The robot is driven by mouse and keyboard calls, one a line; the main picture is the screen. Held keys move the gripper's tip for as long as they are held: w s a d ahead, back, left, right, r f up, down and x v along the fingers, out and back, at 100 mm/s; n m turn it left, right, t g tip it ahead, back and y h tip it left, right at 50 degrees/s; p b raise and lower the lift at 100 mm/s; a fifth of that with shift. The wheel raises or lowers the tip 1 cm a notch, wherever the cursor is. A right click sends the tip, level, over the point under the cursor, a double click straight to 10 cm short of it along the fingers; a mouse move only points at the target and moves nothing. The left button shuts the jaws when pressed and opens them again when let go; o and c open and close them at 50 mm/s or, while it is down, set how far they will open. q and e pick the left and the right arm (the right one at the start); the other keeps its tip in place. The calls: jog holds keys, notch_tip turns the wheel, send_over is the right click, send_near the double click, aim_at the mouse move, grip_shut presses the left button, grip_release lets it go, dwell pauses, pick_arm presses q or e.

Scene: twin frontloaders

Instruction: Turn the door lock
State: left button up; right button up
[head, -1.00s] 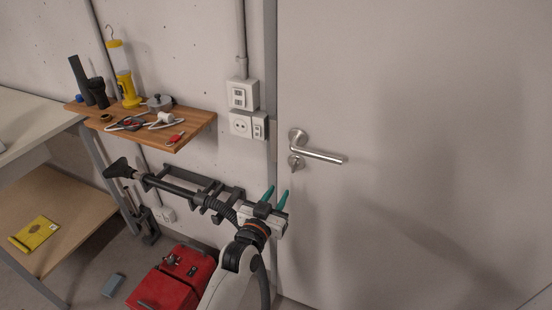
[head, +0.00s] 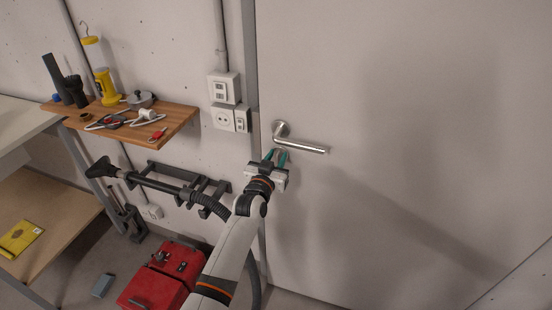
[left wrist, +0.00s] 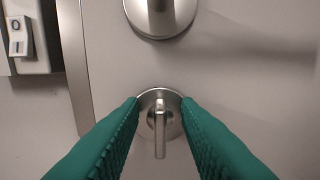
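The door lock (left wrist: 160,118) is a round metal rosette with a small upright thumb-turn, below the door handle's base in the left wrist view. The lever handle (head: 303,144) is on the white door (head: 400,110) and points right. My left gripper (head: 275,156) is at the lock, just under the handle; its green fingers hide most of the lock in the head view. In the left wrist view the left gripper (left wrist: 160,105) is open, with one finger on each side of the thumb-turn and gaps between. My right gripper is not in view.
Left of the door are wall switches and a socket (head: 224,118). A wooden shelf (head: 175,122) holds a yellow lamp and tools. A vacuum hose tool hangs on a rack (head: 190,187) below. A red case (head: 150,290) stands on the floor.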

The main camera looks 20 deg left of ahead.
pick_arm(q)
jog(key=shift+c, duration=0.3)
grip_shut()
jog(key=shift+n, duration=0.3)
jog(key=n, duration=0.6)
jog(key=shift+a+f+p, duration=0.1)
jog(key=shift+a+p, duration=0.2)
jog(key=n, duration=0.7)
jog(key=f+n, duration=0.1)
jog(key=n, duration=0.3)
jog(key=shift+a+b, duration=0.25)
jog(key=shift+b, duration=0.15)
jog(key=shift+n, duration=0.3)
